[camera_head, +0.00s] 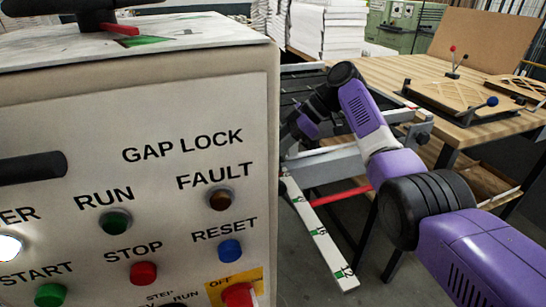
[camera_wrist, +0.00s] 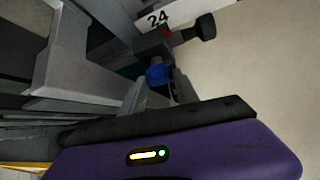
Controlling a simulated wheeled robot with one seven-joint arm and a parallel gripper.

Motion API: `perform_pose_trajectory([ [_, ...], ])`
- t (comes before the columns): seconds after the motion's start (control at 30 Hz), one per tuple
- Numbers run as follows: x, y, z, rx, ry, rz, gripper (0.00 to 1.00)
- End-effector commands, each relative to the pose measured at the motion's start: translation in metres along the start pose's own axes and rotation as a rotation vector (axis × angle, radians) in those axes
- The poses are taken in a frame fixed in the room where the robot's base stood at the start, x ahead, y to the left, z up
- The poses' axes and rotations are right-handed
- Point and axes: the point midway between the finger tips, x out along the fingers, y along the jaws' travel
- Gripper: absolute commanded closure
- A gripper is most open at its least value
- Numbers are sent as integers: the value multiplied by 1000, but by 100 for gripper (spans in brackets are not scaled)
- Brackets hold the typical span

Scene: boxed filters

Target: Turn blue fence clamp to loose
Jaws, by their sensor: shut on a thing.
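The blue fence clamp (camera_wrist: 157,74) shows in the wrist view as a small blue part on a dark grey fitting, just beyond my gripper (camera_wrist: 166,92). The purple gripper body and its black front edge fill the bottom of that view. My gripper is shut on the blue clamp, though its fingertips are mostly hidden. In the head view my arm reaches in from the right, and its purple end is beside the grey machine rails, partly behind dark arm links. The clamp cannot be made out there.
A control cabinet (camera_head: 150,165) with buttons fills the left. A wooden table (camera_head: 465,85) stands at the right with jigs. A white scale strip (camera_head: 320,240) slants below my arm. A black knob (camera_wrist: 205,27) and the number 24 plate (camera_wrist: 160,18) lie close to the clamp.

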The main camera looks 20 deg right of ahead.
Motion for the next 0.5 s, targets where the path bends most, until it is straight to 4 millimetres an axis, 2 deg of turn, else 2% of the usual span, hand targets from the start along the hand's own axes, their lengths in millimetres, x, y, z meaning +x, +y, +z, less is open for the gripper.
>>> perform_pose_trajectory([
  [0.5, 1, 1, 1, -70, -1, -72, 100],
])
